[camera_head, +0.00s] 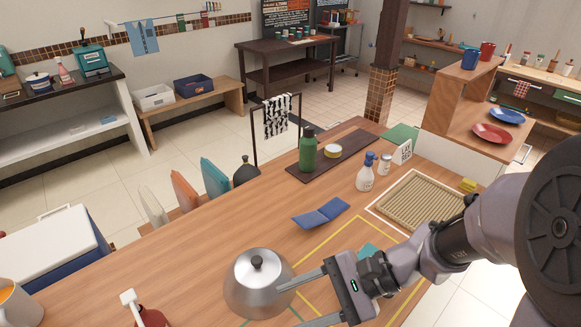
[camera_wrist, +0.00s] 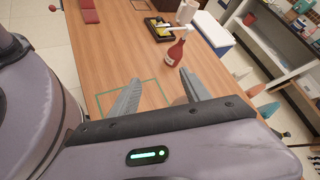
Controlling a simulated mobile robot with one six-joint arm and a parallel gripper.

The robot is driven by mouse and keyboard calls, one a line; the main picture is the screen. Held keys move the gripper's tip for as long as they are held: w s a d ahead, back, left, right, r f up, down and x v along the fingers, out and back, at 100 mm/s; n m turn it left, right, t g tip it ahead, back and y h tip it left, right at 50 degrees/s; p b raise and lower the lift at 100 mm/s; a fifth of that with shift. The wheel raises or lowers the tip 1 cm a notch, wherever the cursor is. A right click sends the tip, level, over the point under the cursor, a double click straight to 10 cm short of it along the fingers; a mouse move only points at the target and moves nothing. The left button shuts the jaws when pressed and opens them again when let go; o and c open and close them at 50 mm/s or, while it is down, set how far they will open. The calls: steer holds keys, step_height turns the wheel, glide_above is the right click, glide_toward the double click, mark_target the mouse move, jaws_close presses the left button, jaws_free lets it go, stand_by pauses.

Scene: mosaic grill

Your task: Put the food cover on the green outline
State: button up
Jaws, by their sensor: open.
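The food cover (camera_head: 258,290) is a shiny silver dome with a black knob, upright near the front edge of the head view. My gripper (camera_head: 288,306) is open at its right. One finger overlaps the dome's right side in the picture; I cannot tell whether they touch. The green outline (camera_head: 296,313) shows only in short pieces at the dome's lower edge. More of it shows in the wrist view (camera_wrist: 98,98), beyond my open fingers (camera_wrist: 158,80), on the wooden table. The cover is not clearly visible in the wrist view.
A red bottle (camera_head: 148,316) stands left of the cover, also visible in the wrist view (camera_wrist: 177,50). A blue folded item (camera_head: 321,213) lies behind. A yellow outline (camera_head: 331,241) and a slatted mat (camera_head: 418,201) are to the right.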

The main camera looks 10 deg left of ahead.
steer(key=w+a+f+m+t+y, duration=0.2)
steer(key=w+f+m+y, duration=0.2)
steer(key=w+m, duration=0.15)
steer(key=m+t+p, duration=0.2)
steer(key=m+t, duration=0.7)
glide_toward(261, 263)
steer(key=b+x, duration=0.4)
steer(key=x, duration=0.7)
steer(key=shift+w+a+f, duration=0.15)
steer(key=shift+w+a, duration=0.05)
steer(key=shift+a, duration=0.1)
jaws_close()
